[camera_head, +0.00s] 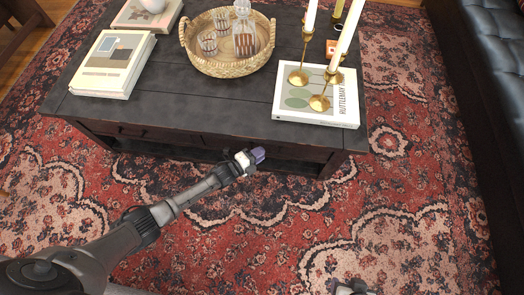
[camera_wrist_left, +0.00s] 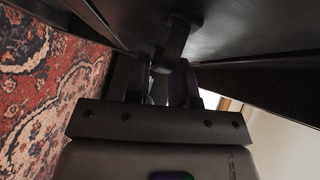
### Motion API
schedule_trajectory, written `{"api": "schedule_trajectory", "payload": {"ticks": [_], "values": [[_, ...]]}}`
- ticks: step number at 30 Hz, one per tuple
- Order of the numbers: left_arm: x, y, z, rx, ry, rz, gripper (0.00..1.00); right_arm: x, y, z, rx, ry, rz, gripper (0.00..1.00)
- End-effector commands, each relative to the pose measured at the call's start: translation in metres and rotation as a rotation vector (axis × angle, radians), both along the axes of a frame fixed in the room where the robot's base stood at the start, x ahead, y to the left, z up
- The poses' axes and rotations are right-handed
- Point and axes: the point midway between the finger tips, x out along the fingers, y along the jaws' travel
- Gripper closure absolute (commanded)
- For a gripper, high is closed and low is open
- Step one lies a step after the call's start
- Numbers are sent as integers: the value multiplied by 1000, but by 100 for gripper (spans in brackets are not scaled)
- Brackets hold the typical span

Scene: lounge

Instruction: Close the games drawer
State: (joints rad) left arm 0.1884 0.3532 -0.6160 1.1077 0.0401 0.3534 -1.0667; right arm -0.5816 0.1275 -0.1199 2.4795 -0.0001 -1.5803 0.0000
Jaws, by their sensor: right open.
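The dark wooden coffee table (camera_head: 190,106) has drawer fronts along its near side. The left drawer front (camera_head: 150,134) looks flush. The right drawer front (camera_head: 275,149) is partly behind my left gripper (camera_head: 254,158), and I cannot tell how far it stands out. In the left wrist view the two dark fingers (camera_wrist_left: 162,85) are on either side of a dark drawer handle (camera_wrist_left: 176,42), which fills the gap between them. The drawer's inside is hidden. My right gripper (camera_head: 352,288) shows only in part at the bottom edge, away from the table, open.
On the table are a woven tray (camera_head: 228,66) with a decanter and glasses, books (camera_head: 110,65), a white book (camera_head: 316,103) and brass candlesticks (camera_head: 320,102). A black leather sofa (camera_head: 500,60) stands at the right. The patterned rug (camera_head: 300,235) in front is clear.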

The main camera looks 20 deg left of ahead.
Motion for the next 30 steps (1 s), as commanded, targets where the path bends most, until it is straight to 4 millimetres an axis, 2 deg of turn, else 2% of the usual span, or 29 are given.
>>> {"api": "schedule_trajectory", "payload": {"ticks": [1, 6, 15, 21, 30], "values": [[-10, 5, 6, 1, 3, 0, 77, 1, 0, 11, 0, -1, 0, 36], [-40, 22, 11, 1, 5, 2, 77, 1, 1, 31, 3, -3, -2, 36], [-84, 47, 16, 1, 3, 1, 77, 1, 3, 54, 11, -3, -7, 36], [-101, 57, 17, -1, 3, 1, 77, 1, 3, 60, 11, -3, -7, 36], [-106, 60, 17, 0, 1, 1, 77, 1, 3, 61, 9, -3, -6, 36]]}}
